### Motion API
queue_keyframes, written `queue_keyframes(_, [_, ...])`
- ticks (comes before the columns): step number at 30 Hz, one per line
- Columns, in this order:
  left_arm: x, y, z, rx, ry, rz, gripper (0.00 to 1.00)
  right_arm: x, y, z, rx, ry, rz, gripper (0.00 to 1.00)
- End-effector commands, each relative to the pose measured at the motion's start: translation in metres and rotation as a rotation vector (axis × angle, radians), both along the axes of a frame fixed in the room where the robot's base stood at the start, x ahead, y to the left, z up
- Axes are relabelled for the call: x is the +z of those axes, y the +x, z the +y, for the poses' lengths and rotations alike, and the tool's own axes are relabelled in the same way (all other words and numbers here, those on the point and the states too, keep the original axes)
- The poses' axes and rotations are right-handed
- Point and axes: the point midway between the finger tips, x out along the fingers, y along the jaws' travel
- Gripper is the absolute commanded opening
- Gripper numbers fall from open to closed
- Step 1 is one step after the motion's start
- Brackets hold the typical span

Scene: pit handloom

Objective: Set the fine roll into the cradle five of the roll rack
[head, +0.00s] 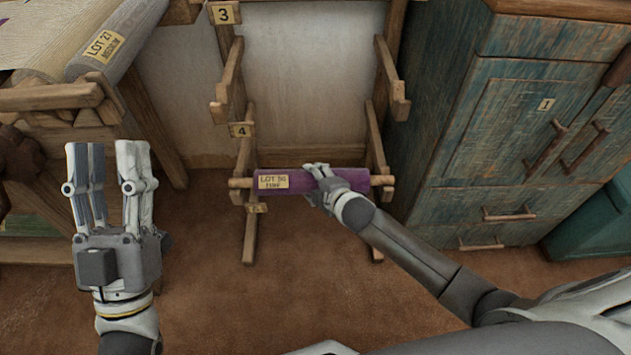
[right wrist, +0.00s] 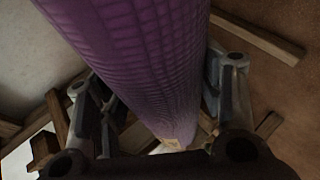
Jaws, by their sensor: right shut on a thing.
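The fine roll (head: 285,181) is a purple cloth roll on a wooden rod, with a label reading LOT and a blurred line under it. It lies level across the lower part of the roll rack (head: 229,75), just above the lowest tag (head: 256,207), whose number is hard to read. I cannot tell whether its rod ends rest on the cradle arms. My right gripper (head: 318,172) is shut on the roll right of its middle. In the right wrist view the purple roll (right wrist: 150,60) runs between the fingers (right wrist: 158,105). My left gripper (head: 107,165) is open and empty, left of the rack.
Tags 3 (head: 224,13) and 4 (head: 241,130) mark higher, empty cradles. A blue-green cabinet (head: 510,130) stands close on the right. A wooden loom frame (head: 50,97) with a grey LOT 27 roll (head: 110,55) stands at left. The brown floor (head: 215,300) in front is clear.

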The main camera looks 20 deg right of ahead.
Motion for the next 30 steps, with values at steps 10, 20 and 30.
queue_keyframes(10, [0.001,-0.001,0.000,0.000,-0.001,-0.005,0.40,0.000,0.000,0.000,0.000,0.000,0.000,0.82])
queue_keyframes(20, [-0.004,0.005,-0.001,0.001,0.011,0.038,0.40,0.004,-0.003,0.000,0.000,0.000,0.000,0.82])
queue_keyframes(30, [-0.047,0.034,-0.002,0.017,0.091,0.319,0.40,0.019,-0.027,-0.005,0.000,0.001,0.002,0.82])
